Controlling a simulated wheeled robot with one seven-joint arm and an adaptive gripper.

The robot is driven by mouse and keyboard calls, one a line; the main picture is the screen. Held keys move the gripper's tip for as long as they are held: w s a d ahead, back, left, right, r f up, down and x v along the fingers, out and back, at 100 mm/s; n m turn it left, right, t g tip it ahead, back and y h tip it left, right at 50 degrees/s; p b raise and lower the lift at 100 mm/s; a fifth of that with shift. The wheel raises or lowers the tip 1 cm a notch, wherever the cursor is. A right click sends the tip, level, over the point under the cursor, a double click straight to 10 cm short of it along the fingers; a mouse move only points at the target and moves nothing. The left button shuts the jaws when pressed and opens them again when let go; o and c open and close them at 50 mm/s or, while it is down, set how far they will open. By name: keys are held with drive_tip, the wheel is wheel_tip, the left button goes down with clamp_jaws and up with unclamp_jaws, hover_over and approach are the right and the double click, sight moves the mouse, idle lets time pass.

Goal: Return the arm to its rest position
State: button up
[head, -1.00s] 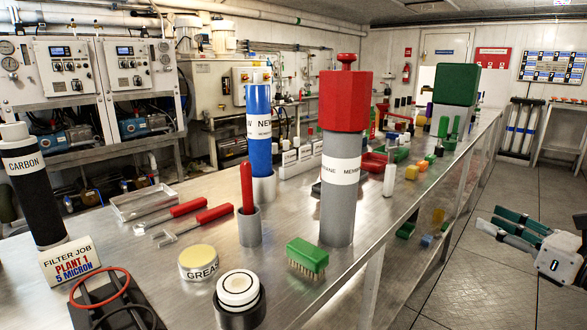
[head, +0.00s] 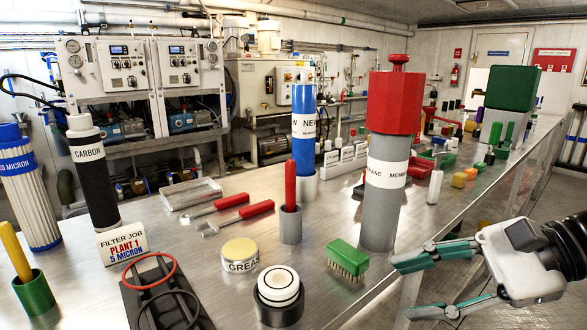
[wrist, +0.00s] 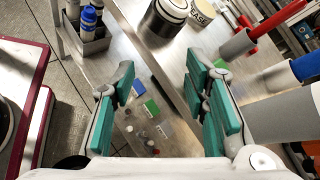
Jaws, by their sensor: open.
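My gripper (head: 412,288), with teal-padded fingers, is at the lower right of the head view, by the right edge of the metal bench (head: 215,262). Its fingers are spread apart with nothing between them. The wrist view shows my gripper (wrist: 160,88) with a wide gap between the pads, and small items beyond. In the head view the fingers are right of the green brush (head: 348,258) and in front of the grey membrane housing with a red top (head: 394,105). Whether they touch the bench edge, I cannot tell.
On the bench stand a grease tin (head: 240,253), a white-topped round part (head: 279,287), a red-handled tool in a grey holder (head: 291,205) and a blue cylinder (head: 304,130). A black carbon filter (head: 92,178) stands at left. Floor is clear beyond the bench's right side.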

drive_tip(key=s+a+f+n+g+h, duration=0.3)
drive_tip(key=s+n+g+h, duration=0.15)
drive_tip(key=s+n, duration=0.5)
drive_tip(key=s+d+f+n+t+h, duration=0.1)
drive_tip(key=s+d+n+t+h, duration=0.1)
drive_tip(key=s+d+n+h, duration=0.45)
wheel_tip(320, 180, up, 24)
drive_tip(key=t+p, duration=0.3)
drive_tip(key=p, duration=2)
drive_tip(key=shift+a+m, duration=0.3)
drive_tip(key=shift+a, duration=0.05)
